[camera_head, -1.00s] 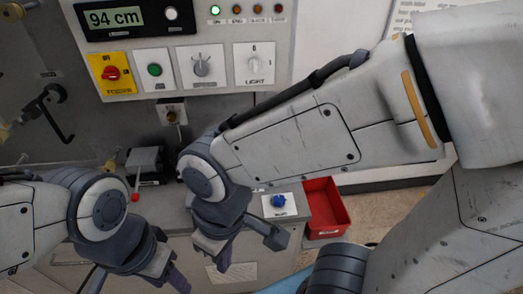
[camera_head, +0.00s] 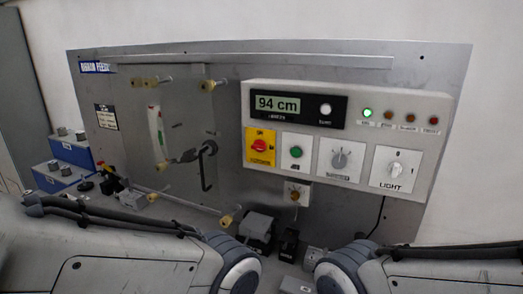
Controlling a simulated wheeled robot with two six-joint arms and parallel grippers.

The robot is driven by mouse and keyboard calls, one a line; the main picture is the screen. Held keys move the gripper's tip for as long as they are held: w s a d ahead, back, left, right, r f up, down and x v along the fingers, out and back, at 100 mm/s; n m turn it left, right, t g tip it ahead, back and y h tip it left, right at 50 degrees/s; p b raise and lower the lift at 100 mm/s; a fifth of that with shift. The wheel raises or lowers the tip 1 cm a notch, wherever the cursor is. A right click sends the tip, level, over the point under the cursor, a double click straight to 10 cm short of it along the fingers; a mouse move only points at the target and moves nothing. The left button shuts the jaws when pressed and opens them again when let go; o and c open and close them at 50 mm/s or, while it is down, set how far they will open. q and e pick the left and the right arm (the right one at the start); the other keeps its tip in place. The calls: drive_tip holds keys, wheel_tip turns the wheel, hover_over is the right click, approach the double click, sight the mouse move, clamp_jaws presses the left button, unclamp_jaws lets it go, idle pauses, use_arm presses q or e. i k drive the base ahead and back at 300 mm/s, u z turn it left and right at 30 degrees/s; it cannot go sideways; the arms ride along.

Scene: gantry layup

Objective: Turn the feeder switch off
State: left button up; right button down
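The feeder switch (camera_head: 260,146) is a red rotary knob on a yellow plate, at the left end of the control box's lower row. Its small lettering is blurred, and I cannot tell which position the knob points to. Nothing touches it. My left arm comes in at the bottom left and my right arm at the bottom right, both well below the switch. Both grippers are out of the frame.
The control box (camera_head: 440,112) also carries a 94 cm display (camera_head: 278,104), a lit green lamp (camera_head: 368,113), a green button (camera_head: 296,152), a grey selector (camera_head: 340,159) and a light switch (camera_head: 396,168). A black hooked handle (camera_head: 207,165) and blue boxes (camera_head: 72,150) are at left.

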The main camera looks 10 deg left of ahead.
sight(259, 145)
drive_tip(key=u, duration=0.05)
drive_tip(key=k, duration=0.65)
drive_tip(key=u, duration=0.5)
drive_tip(key=i, duration=1.2)
drive_tip(key=z, duration=0.55)
